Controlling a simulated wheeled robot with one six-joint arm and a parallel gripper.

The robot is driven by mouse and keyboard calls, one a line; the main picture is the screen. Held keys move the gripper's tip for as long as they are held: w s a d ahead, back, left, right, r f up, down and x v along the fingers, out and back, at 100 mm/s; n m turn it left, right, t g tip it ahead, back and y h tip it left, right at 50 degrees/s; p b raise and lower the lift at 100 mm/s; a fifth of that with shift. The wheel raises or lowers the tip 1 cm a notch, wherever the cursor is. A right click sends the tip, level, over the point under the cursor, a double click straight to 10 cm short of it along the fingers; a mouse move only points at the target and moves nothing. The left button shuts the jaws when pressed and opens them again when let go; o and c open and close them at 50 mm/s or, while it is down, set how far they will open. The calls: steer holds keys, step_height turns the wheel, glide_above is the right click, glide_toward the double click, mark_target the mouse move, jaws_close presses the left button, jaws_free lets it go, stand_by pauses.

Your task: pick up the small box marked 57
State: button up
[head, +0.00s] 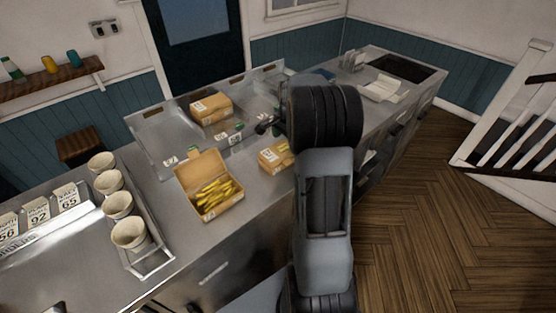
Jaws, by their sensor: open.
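I cannot read a 57 on any box in the head view. Several small white number holders stand in a row at the left; one reads 92 (38,212), one reads 65 (68,195), and one at the picture edge seems to read 56 (7,228). A cardboard box (268,160) with a label too small to read sits just below my gripper in the picture, partly hidden by my arm. Another closed cardboard box (211,108) sits farther back on the metal tray. My gripper (262,127) is open, small and dark, near the tray's front edge; nothing shows held in it.
An open cardboard box (207,165) with yellow fries stands on the steel counter. Several paper cups (130,233) stand in a wire rack at left. The metal tray (150,122) carries small label tags. A dark recess (402,68) is at the far end. Wooden floor is clear at right.

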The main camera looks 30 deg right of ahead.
steer(key=shift+w+d+f+p, duration=0.1)
steer(key=shift+f+p, duration=0.15)
steer(key=shift+f, duration=0.75)
steer(key=shift+w+a+f+p, duration=0.15)
steer(key=shift+f+p, duration=0.15)
steer(key=shift+f, duration=0.75)
steer(key=shift+w+d+f+p, duration=0.15)
steer(key=shift+f+p, duration=0.1)
steer(key=shift+f, duration=0.75)
steer(key=c, duration=0.8)
steer(key=shift+r, duration=0.15)
